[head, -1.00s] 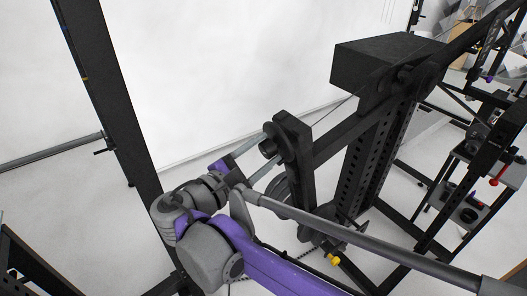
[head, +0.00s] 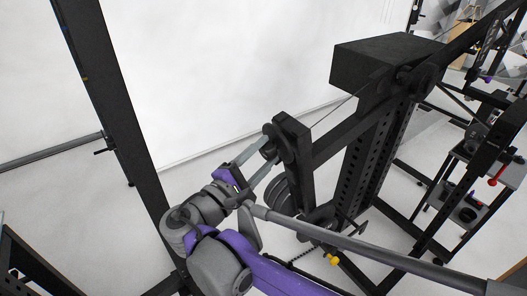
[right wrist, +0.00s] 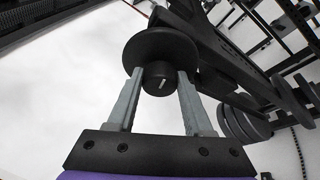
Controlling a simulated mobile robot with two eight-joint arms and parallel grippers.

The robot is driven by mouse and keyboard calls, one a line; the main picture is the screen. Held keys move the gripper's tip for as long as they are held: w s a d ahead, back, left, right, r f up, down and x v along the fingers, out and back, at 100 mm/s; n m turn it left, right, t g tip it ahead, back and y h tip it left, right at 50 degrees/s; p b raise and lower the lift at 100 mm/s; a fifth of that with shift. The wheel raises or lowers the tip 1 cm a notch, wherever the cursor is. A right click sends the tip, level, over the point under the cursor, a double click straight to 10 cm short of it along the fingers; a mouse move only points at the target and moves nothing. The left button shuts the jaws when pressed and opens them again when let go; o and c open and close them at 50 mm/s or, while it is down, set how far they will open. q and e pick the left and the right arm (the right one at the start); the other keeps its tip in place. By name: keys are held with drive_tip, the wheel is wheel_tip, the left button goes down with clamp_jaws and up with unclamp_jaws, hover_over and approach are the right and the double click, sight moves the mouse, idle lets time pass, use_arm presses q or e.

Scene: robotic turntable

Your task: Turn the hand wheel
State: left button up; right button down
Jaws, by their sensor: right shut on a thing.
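The hand wheel (head: 279,146) is a small black disc with a knob on top of a black upright post. In the right wrist view the wheel's disc (right wrist: 158,43) shows behind its round knob (right wrist: 160,78), which bears a short white mark. My right gripper (head: 267,153) comes from the lower left. In the right wrist view my right gripper's (right wrist: 161,76) two grey fingers are shut on the knob, one on each side. My left gripper is not in view.
A black box (head: 385,62) sits on a perforated column behind the post. A long grey bar (head: 370,248) crosses in front at lower right. Weight plates (right wrist: 243,122) lie right of the wheel. A tall black upright (head: 110,110) stands at left. The white floor between is clear.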

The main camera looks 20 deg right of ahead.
drive_tip(key=m+t, duration=0.1)
drive_tip(key=m, duration=0.1)
drive_tip(key=shift+f+m, duration=0.15)
drive_tip(key=shift+m, duration=0.25)
drive_tip(key=shift+f+m+t+h, duration=0.15)
drive_tip(key=shift+m+t+h, duration=0.45)
drive_tip(key=shift+m, duration=1)
drive_tip(key=shift+c, duration=1.5)
unclamp_jaws()
drive_tip(key=v, duration=1)
drive_tip(key=shift+s+a+b, duration=0.25)
drive_tip(key=shift+s+b, duration=0.05)
drive_tip(key=shift+b, duration=0.05)
drive_tip(key=shift+f, duration=0.15)
